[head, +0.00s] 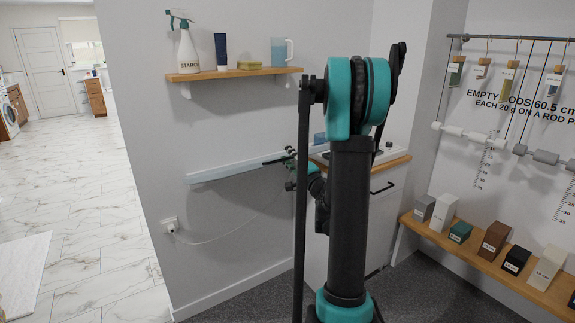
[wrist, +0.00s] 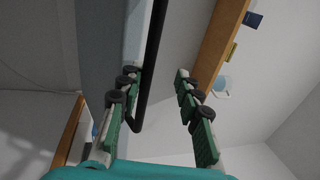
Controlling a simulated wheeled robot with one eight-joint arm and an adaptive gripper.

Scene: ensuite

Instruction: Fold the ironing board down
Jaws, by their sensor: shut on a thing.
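The ironing board appears as a long, narrow pale-blue panel (head: 235,170) along the wall, below the wooden shelf. Its right part is hidden behind my arm. A black bar (head: 272,161) runs along its front near the right end. My gripper (head: 290,163) is at this bar, partly hidden by my arm. In the wrist view, the black bar (wrist: 151,60) passes between the green fingers of my gripper (wrist: 160,105), close against the left finger. The pale panel shows beside it (wrist: 137,35). My gripper is shut on the bar, though the finger contact is hard to see.
A wooden shelf (head: 235,74) above holds a spray bottle (head: 188,50), a dark tube (head: 221,52) and a clear jug (head: 282,52). A white cabinet (head: 385,215) stands behind my arm. A socket (head: 170,225) with a cord is below the board.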

